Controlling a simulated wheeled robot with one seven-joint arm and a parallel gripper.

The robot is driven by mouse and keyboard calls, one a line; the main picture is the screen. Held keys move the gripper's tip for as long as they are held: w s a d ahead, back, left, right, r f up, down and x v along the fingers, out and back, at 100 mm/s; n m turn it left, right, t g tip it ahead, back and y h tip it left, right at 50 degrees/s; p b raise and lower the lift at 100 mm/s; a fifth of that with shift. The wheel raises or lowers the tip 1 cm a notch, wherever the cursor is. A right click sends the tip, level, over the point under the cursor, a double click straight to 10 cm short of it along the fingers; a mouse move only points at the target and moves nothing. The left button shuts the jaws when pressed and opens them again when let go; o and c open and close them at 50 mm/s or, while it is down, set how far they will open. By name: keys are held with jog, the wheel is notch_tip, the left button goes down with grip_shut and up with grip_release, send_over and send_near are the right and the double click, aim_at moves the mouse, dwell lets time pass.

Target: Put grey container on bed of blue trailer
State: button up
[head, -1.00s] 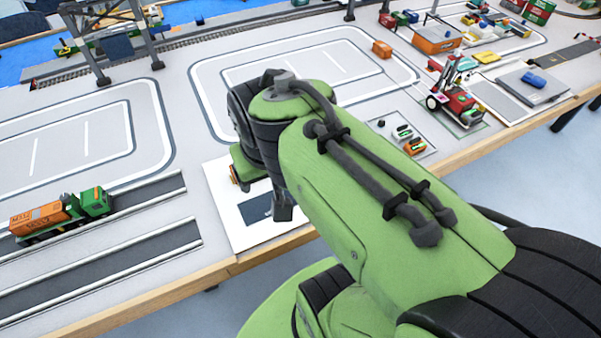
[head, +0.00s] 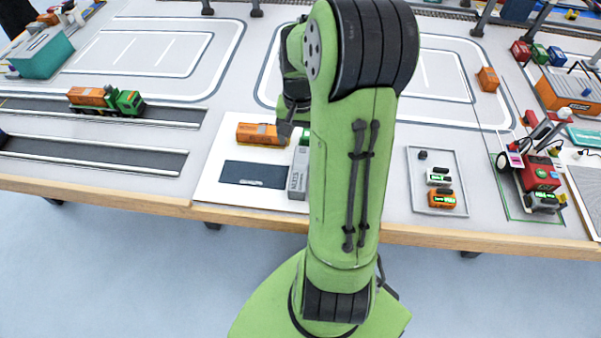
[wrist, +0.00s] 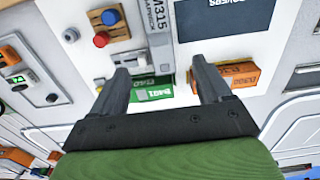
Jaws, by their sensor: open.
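The grey container (head: 298,175) lies lengthwise on the white board beside a dark labelled pad (head: 255,175), partly hidden by my arm. In the wrist view the grey container (wrist: 158,22) shows its lettering ahead of the fingers. My gripper (wrist: 160,72) is open and empty above the board, with a green container (wrist: 153,93) showing between the fingers and an orange container (wrist: 238,76) by the right finger. A dark blue bit (head: 3,137) at the left edge of the near lane may be part of the blue trailer; I cannot tell.
A green truck with an orange load (head: 107,100) stands on the far lane. A control box with blue and red buttons (wrist: 90,25) is beside the grey container. A grey tray (head: 437,180) with small blocks and a red vehicle (head: 538,172) stand to the right.

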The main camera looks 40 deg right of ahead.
aim_at(300, 168)
notch_tip(300, 168, down, 13)
jog(key=b, duration=0.4)
jog(key=shift+f, duration=0.15)
jog(key=shift+s+a, duration=0.1)
jog(key=c, duration=1.3)
jog(key=shift+o, duration=0.2)
notch_tip(300, 168, up, 10)
jog(key=p, duration=0.3)
